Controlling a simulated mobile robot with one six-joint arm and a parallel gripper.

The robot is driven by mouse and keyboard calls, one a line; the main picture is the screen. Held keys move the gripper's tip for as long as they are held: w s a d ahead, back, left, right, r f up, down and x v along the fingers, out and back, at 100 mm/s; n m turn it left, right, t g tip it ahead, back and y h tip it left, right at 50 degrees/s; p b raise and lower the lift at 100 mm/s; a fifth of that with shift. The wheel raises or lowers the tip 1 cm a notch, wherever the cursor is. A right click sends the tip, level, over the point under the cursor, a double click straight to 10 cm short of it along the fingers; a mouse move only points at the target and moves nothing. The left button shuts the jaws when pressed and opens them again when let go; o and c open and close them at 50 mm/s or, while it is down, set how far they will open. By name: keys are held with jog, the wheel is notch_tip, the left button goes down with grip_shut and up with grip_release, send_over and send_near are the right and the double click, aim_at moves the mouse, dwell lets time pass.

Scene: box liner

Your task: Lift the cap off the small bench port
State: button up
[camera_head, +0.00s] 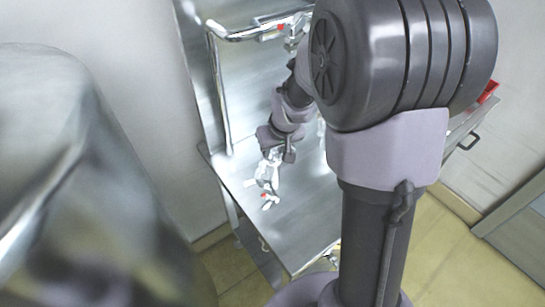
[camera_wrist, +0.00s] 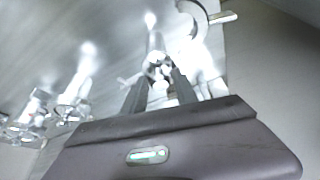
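My gripper (camera_wrist: 163,78) shows two dark fingers standing apart in the wrist view. A small shiny, pale fitting (camera_wrist: 157,66) shows at and just past the fingertips. It may be the small bench port with its cap, but glare blurs it and I cannot tell cap from port. I cannot tell whether the fingers touch it. In the head view my arm reaches down over the metal bench (camera_head: 308,222). White fittings with a bit of red (camera_head: 268,180) show below my wrist there, too small to make out.
Several clear or shiny fittings (camera_wrist: 72,105) stand at the left in the wrist view. A curved metal handle or valve (camera_wrist: 205,18) is at the upper right. A metal rail (camera_head: 255,33) runs along the bench's back. A red item (camera_head: 488,92) lies at the far right. The bench's front area is bare.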

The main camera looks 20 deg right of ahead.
grip_shut()
